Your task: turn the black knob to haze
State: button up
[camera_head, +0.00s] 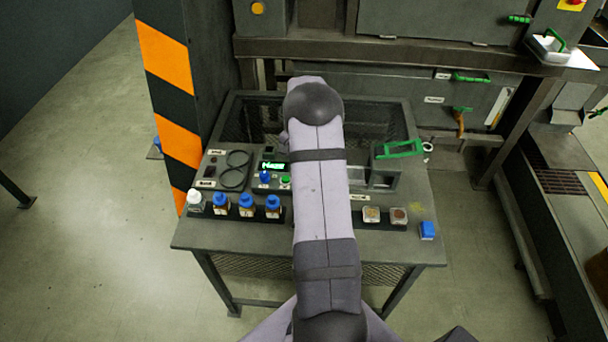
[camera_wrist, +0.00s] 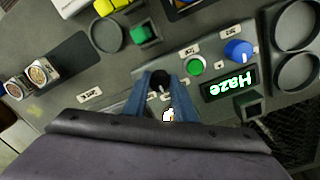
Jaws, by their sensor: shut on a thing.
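The black knob (camera_wrist: 160,77) shows in the wrist view at the tips of my gripper's two blue fingers. My gripper (camera_wrist: 161,82) is shut on it, with one finger on each side. The knob's white mark points down in the picture, and part of the knob is hidden by the fingers. A lit green display (camera_wrist: 230,83) beside it reads "Haze", upside down in this view. The display also shows in the head view (camera_head: 273,166). In the head view my arm hides the knob and my gripper.
A green button (camera_wrist: 195,66) and a blue knob (camera_wrist: 238,50) sit close beside the black knob. Two round recesses (camera_head: 235,168) lie left of the display in the head view. Blue-capped bottles (camera_head: 246,203) stand along the front. A green-handled frame (camera_head: 398,150) stands at right.

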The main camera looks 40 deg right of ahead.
dwell(0.3)
jog(key=o, duration=1)
jog(key=shift+o, duration=0.2)
jog(key=r+b, duration=0.1)
jog(key=r, duration=0.5)
jog(key=shift+w+r+b, duration=0.2)
jog(key=shift+b, duration=0.15)
jog(key=shift+r, duration=0.5)
jog(key=shift+a, duration=0.1)
